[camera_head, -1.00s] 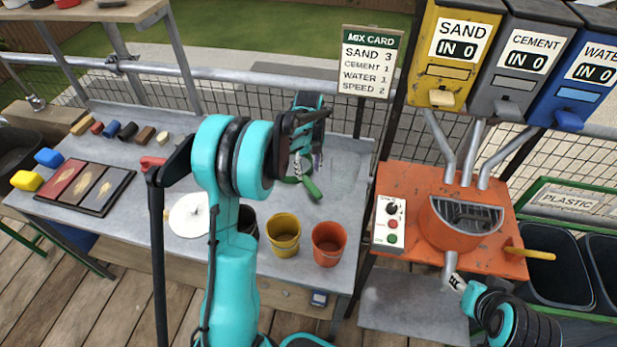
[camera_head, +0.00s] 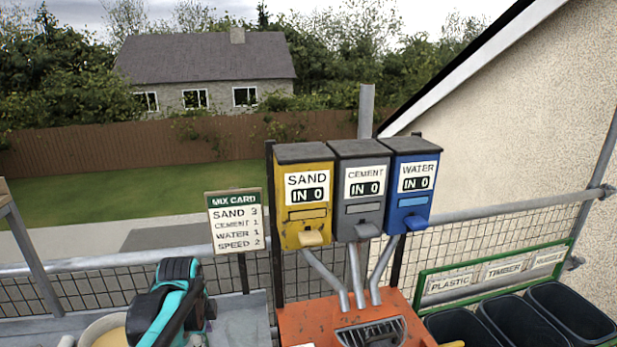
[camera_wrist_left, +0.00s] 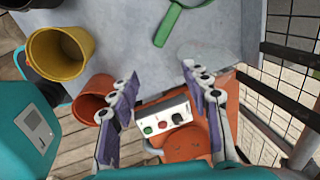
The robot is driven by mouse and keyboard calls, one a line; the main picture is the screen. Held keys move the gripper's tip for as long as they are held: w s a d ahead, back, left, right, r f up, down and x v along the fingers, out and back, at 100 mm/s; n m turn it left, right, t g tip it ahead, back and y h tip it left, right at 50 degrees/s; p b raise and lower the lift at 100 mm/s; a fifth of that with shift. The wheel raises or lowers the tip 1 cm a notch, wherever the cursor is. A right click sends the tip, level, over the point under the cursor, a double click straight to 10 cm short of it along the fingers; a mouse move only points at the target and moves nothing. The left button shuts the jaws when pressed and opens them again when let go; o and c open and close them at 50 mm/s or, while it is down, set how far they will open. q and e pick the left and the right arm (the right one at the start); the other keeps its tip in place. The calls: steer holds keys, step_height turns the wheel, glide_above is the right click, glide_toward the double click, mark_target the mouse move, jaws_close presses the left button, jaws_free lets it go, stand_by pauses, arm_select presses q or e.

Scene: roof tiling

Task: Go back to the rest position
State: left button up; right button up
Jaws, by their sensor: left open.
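My left gripper (camera_wrist_left: 160,75) is open and empty in the left wrist view, its two purple-padded fingers apart above the bench edge and the mixer's control box. In the head view my left arm's teal and black part (camera_head: 172,305) shows at the lower left, over the bench; its fingertips cannot be made out there. My right gripper is outside both current views.
The orange mixer (camera_head: 310,325) stands below the sand (camera_head: 305,212), cement (camera_head: 362,208) and water (camera_head: 412,205) dispensers. Black bins (camera_head: 565,310) are at right. The wrist view shows a yellow bucket (camera_wrist_left: 70,62), an orange bucket (camera_wrist_left: 92,98) and a green-handled tool (camera_wrist_left: 168,25).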

arm_select(q)
steer(key=s+d+n+t, duration=0.2)
steer(key=s+d+n, duration=0.1)
steer(key=s+n, duration=0.5)
steer(key=s+d+f+n+t, duration=0.1)
steer(key=s+d+n, duration=0.3)
steer(key=s+n, duration=0.4)
steer(key=shift+t, duration=0.9)
steer(key=shift+d, duration=0.1)
